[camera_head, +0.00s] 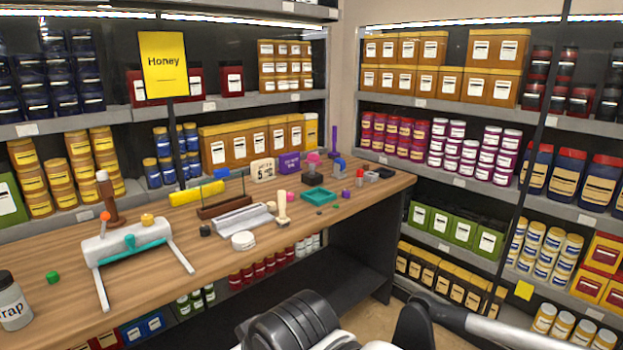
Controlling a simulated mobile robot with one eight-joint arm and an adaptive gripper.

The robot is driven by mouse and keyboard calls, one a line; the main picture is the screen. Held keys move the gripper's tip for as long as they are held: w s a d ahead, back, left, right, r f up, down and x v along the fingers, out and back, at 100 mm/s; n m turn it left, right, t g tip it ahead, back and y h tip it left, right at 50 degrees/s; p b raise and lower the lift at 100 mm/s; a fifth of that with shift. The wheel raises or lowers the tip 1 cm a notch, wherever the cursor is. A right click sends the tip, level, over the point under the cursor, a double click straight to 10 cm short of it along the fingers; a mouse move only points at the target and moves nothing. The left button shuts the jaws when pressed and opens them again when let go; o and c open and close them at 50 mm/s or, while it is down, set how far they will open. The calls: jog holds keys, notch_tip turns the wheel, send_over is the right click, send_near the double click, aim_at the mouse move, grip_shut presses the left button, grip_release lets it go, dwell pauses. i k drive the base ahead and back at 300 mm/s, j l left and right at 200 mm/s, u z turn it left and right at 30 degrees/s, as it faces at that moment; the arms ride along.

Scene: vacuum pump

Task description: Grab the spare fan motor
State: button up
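I cannot tell for sure which item is the spare fan motor; nothing readable names it. Small candidates on the wooden bench (225,268) are a flat white round part (243,240), a small dark block (205,230) and a dark piece with a pink top (313,165). A white device on splayed legs (125,240) stands at the left, with a teal bar and orange and yellow knobs. Dark and grey parts of my arm fill the bottom centre and right. My gripper's fingertips cannot be made out.
A grey slotted block (240,217), a cream upright piece (282,208) and a teal tray (319,196) stand further right. Stocked shelves line both walls. Bare wood lies along the front left.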

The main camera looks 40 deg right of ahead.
aim_at(312, 178)
jog(key=i+l, duration=0.4)
jog(key=l, duration=0.2)
jog(key=i+l+z, duration=0.1)
jog(key=i+l, duration=0.3)
jog(key=l, duration=0.25)
jog(key=i+l, duration=0.45)
jog(key=l, duration=0.15)
jog(key=i, duration=0.5)
